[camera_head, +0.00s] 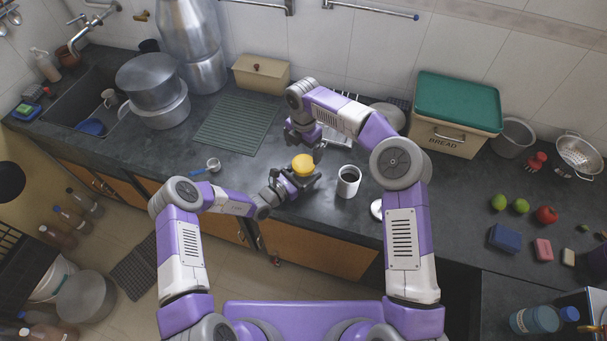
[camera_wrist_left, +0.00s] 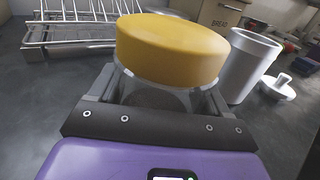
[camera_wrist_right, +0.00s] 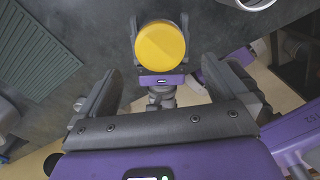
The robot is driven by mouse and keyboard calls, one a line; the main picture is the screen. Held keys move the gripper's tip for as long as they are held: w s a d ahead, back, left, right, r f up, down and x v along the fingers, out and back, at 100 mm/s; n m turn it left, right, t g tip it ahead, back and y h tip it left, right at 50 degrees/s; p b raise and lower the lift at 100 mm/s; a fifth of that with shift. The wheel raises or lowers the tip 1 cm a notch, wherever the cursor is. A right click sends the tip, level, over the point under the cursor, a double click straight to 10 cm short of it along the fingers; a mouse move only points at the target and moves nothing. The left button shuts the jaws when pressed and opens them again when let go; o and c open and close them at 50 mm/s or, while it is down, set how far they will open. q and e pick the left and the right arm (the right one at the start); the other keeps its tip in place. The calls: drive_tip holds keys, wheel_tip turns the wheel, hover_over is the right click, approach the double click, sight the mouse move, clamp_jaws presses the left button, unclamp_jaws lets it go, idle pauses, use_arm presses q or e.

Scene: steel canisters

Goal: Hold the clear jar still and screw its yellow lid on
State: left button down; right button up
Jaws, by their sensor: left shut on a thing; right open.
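The yellow lid (camera_head: 302,163) sits on top of the clear jar, which stands on the counter near its front edge. In the left wrist view the lid (camera_wrist_left: 172,48) looks slightly tilted, and the clear jar (camera_wrist_left: 160,92) shows below it between the fingers. My left gripper (camera_head: 297,180) is shut on the jar from the front. My right gripper (camera_head: 310,150) is open, behind and above the lid. In the right wrist view the lid (camera_wrist_right: 160,45) lies beyond the open, empty fingers. The jar is hidden under the lid there.
A white-and-grey canister (camera_head: 347,181) stands just right of the jar, with a white lid (camera_head: 377,209) near it. A wire dish rack (camera_head: 345,115) is behind. A green ribbed mat (camera_head: 236,125) lies at the back left. The counter left of the jar is mostly clear.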

sight(303, 163)
drive_tip(key=shift+f, duration=4)
drive_tip(key=c, duration=1.1)
drive_tip(key=shift+o, duration=0.4)
drive_tip(key=m, duration=0.5)
drive_tip(key=shift+o, duration=0.2)
drive_tip(key=m, duration=0.3)
drive_tip(key=shift+m, duration=0.4)
